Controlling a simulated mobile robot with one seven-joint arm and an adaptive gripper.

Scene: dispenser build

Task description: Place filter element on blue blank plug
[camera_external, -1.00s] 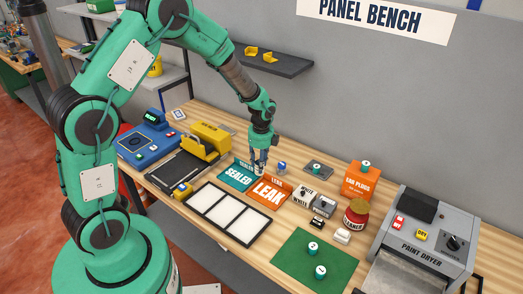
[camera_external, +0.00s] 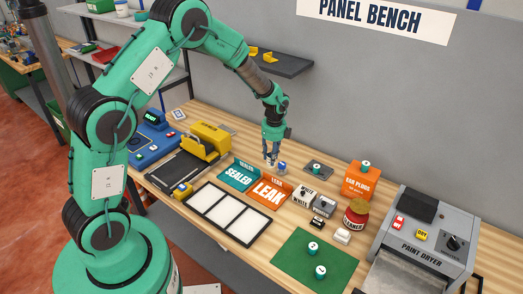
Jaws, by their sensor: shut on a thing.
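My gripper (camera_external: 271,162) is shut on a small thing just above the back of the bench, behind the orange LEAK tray. The held thing is too small and too covered by the fingers to make out; it may be the filter element. A small blue and white piece (camera_external: 282,168), which looks like the blue blank plug, stands upright on the bench just right of my fingertips. I cannot tell whether the held thing touches it.
The teal SEALED tray (camera_external: 237,178) and orange LEAK tray (camera_external: 267,192) lie in front. A green mat (camera_external: 300,270) carries two round pieces.

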